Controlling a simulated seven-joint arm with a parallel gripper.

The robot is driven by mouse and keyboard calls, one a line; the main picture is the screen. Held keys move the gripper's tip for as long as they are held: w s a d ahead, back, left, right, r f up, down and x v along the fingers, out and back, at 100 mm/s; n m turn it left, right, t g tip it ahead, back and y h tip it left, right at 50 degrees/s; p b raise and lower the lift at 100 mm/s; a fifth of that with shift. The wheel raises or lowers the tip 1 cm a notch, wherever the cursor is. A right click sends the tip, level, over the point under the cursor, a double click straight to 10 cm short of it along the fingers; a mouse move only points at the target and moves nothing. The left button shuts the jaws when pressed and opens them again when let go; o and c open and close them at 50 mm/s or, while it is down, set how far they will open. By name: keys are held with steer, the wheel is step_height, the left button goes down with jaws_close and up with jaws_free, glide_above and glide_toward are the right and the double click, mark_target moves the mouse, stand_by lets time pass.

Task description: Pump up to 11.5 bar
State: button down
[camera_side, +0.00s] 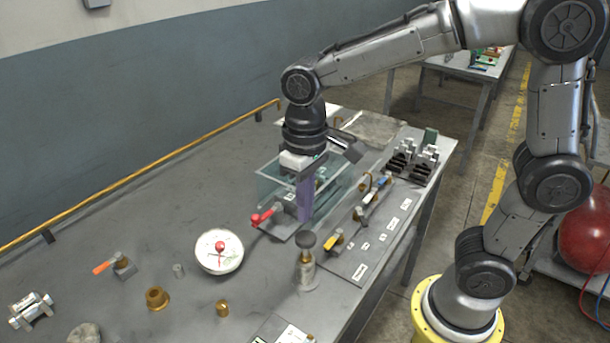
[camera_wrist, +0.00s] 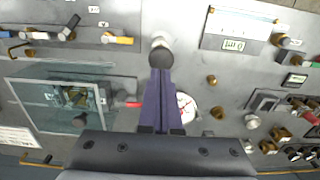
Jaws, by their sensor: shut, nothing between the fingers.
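The hand pump (camera_side: 307,272) is a metal cylinder with a dark round knob on top, standing at the bench's front edge; its knob also shows in the wrist view (camera_wrist: 161,58). The round white gauge (camera_side: 212,262) with a red centre lies left of the pump; its reading is too small to make out. My gripper (camera_side: 304,218) points down with its purple fingers shut and empty. In the side view the fingertips appear above the pump knob with a gap. In the wrist view (camera_wrist: 160,72) they line up just below the knob; the fingers hide part of the gauge (camera_wrist: 187,108).
A clear glass tank (camera_side: 268,190) stands behind my fingers. A red-handled valve (camera_side: 264,216) lies beside it. A plate with coloured levers (camera_side: 350,262) is to the right. Brass fittings (camera_side: 157,299) and an orange-handled valve (camera_side: 105,267) sit on the left.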

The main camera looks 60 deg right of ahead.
mark_target(306, 236)
step_height(306, 236, up, 7)
stand_by(0.3)
steer(key=shift+w, duration=0.1)
stand_by(1.4)
steer(key=r, duration=0.3)
steer(key=shift+s+d, duration=0.1)
steer(key=shift+s, duration=0.1)
step_height(306, 236, down, 14)
stand_by(0.7)
